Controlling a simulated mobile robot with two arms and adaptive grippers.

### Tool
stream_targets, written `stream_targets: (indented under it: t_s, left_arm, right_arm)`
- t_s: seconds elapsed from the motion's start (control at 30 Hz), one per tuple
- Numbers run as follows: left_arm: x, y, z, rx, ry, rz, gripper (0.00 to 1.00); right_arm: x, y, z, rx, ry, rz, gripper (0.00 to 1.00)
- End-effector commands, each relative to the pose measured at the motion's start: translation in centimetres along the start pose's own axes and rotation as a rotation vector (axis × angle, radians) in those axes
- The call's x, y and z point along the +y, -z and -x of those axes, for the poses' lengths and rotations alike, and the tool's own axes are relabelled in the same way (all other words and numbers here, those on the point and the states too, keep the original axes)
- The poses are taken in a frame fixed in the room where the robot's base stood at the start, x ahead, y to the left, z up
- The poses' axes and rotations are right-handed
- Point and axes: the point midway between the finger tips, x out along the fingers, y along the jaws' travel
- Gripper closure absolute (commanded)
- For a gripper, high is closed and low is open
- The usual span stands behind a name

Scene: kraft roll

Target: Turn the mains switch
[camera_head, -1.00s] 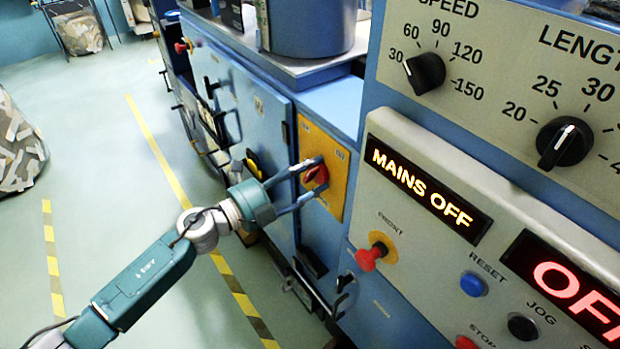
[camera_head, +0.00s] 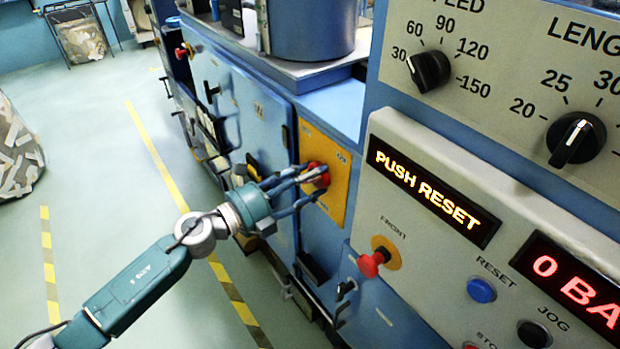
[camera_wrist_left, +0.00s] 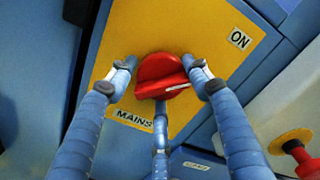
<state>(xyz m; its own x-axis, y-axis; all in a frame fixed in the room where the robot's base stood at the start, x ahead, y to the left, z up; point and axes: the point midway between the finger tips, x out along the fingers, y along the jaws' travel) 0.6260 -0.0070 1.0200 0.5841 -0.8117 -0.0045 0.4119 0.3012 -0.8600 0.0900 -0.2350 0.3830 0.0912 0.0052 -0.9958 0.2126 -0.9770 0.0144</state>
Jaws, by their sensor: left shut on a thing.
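The red mains switch (camera_head: 316,174) sits on a yellow plate (camera_head: 338,200) on the blue machine's side. In the left wrist view the red knob (camera_wrist_left: 160,72) shows close up, with ON and MAINS labels on the yellow plate (camera_wrist_left: 190,25) around it. My left gripper (camera_head: 314,183) is shut on the knob; its fingers (camera_wrist_left: 162,82) lie around it in the left wrist view. The upper display (camera_head: 425,190) on the grey panel reads PUSH RESET. My right gripper is not in view.
The grey panel at right carries a blue reset button (camera_head: 481,290), a black jog button (camera_head: 533,334), a red front button (camera_head: 371,264) and a speed dial (camera_head: 429,71). A second display (camera_head: 575,285) shows "0 BA", cut off by the edge. Open floor lies at left.

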Motion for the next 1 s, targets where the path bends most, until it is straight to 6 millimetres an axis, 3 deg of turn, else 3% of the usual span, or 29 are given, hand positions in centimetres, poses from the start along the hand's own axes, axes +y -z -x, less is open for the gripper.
stream_targets:
  t_s: [0.03,0.17,0.2,0.27,0.67,0.83,1.0]
  left_arm:
    - [-0.4,-1.1,0.0,-0.019,0.003,-0.013,0.76]
    - [-0.5,-1.1,0.0,-0.019,0.004,-0.014,0.76]
    - [-0.5,-1.1,0.0,-0.019,0.004,-0.013,0.42]
    - [-0.4,-1.1,0.0,-0.018,0.004,-0.012,0.33]
    - [-0.1,-0.5,0.3,-0.009,0.001,-0.005,0.33]
    - [0.0,-0.4,2.6,-0.008,-0.002,-0.006,0.33]
    - [0.1,-0.4,6.4,-0.01,-0.004,-0.004,0.33]
  right_arm:
    - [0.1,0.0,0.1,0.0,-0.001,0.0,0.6]
    - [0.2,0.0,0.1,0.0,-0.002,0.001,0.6]
    - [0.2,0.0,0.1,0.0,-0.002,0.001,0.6]
    - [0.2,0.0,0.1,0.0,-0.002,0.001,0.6]
    - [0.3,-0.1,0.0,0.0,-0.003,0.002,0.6]
    - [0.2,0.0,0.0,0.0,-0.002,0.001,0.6]
    - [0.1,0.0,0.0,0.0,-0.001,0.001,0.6]
